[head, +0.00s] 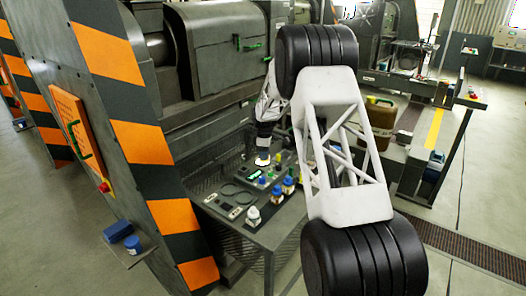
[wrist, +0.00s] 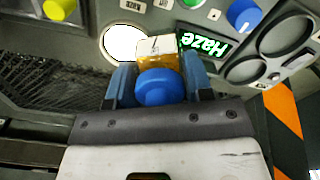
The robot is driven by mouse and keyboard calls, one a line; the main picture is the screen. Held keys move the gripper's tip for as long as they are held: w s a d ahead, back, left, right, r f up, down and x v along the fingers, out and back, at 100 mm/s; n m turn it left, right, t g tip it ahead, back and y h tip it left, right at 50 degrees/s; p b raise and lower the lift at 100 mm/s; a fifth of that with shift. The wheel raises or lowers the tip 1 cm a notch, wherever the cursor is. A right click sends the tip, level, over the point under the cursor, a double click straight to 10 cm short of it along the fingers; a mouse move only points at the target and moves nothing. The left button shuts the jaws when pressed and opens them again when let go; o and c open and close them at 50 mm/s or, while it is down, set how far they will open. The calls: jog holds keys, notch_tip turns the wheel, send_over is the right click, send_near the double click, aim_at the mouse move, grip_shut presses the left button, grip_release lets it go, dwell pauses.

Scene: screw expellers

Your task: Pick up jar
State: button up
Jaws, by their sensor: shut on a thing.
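In the wrist view, a small jar (wrist: 158,88) with a blue cap, amber body and pale label sits between the blue fingers of my gripper (wrist: 158,72). The fingers are shut on its sides, with the cap toward the wrist camera. The jar is over the control panel, close to a bright white lit disc. I cannot tell whether its far end touches the panel. In the head view, my gripper (head: 264,148) is over the panel near the bright spot, and the held jar is too small to make out there.
The panel bears a green "Haze" display (wrist: 204,46), a blue knob (wrist: 242,15), a yellow knob (wrist: 60,8) and round recesses (wrist: 243,69). In the head view, a white jar (head: 253,216) and blue-capped jars (head: 277,195) stand near the panel's front right edge. A striped machine wall (head: 140,142) rises left.

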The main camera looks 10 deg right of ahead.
jog(key=s, duration=1)
jog(key=shift+s+r, duration=0.2)
jog(key=shift+r, duration=0.25)
jog(key=shift+d, duration=0.1)
jog(key=shift+w, duration=0.15)
